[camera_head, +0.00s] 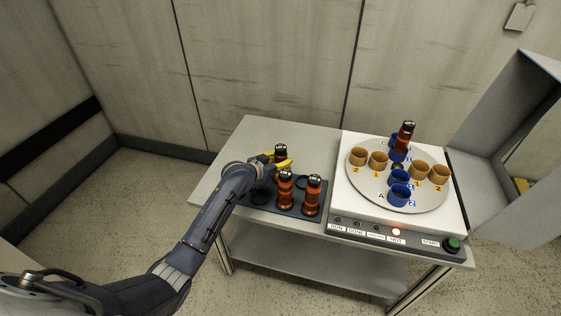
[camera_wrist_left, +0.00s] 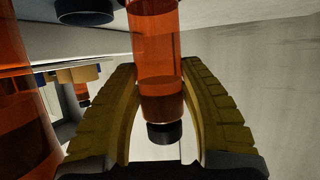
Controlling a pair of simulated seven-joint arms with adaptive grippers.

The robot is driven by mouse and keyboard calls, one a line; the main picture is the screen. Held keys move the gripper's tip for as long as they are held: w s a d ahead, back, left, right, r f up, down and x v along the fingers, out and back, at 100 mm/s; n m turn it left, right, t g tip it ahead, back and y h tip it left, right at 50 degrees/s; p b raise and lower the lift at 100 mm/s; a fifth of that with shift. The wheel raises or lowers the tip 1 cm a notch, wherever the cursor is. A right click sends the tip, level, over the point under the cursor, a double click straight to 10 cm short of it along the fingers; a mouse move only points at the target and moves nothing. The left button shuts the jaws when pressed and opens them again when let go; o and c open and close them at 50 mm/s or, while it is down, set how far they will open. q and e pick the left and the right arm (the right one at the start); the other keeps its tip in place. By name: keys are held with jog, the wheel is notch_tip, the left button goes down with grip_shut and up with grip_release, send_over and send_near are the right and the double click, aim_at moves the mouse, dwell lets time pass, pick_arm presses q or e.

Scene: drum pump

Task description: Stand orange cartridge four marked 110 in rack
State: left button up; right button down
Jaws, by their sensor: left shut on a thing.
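My left gripper (camera_head: 277,163) has its yellow fingers shut on an orange cartridge (camera_head: 281,151) with a black cap, over the back of the dark rack (camera_head: 258,199). In the left wrist view, this cartridge (camera_wrist_left: 157,60) lies between the two fingers (camera_wrist_left: 160,110). Its lower end is hidden, so I cannot tell whether it is seated. Two more orange cartridges stand in the rack's front row, one in the middle (camera_head: 285,190) and one at the right (camera_head: 312,196). Another orange cartridge (camera_head: 404,137) stands tilted at the turntable's back. I cannot read a 110 mark. My right gripper is not in view.
The white machine (camera_head: 348,212) at the right carries a round grey turntable (camera_head: 375,193) with blue and tan cups. A green start button (camera_head: 452,244) is at its front right. The table (camera_head: 262,128) is bare behind the rack. A grey cabinet (camera_head: 510,140) stands right.

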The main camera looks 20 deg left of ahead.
pick_arm(q)
jog(key=o, duration=1.3)
jog(key=shift+f, duration=0.1)
jog(key=shift+r, duration=0.2)
jog(key=v, duration=1.2)
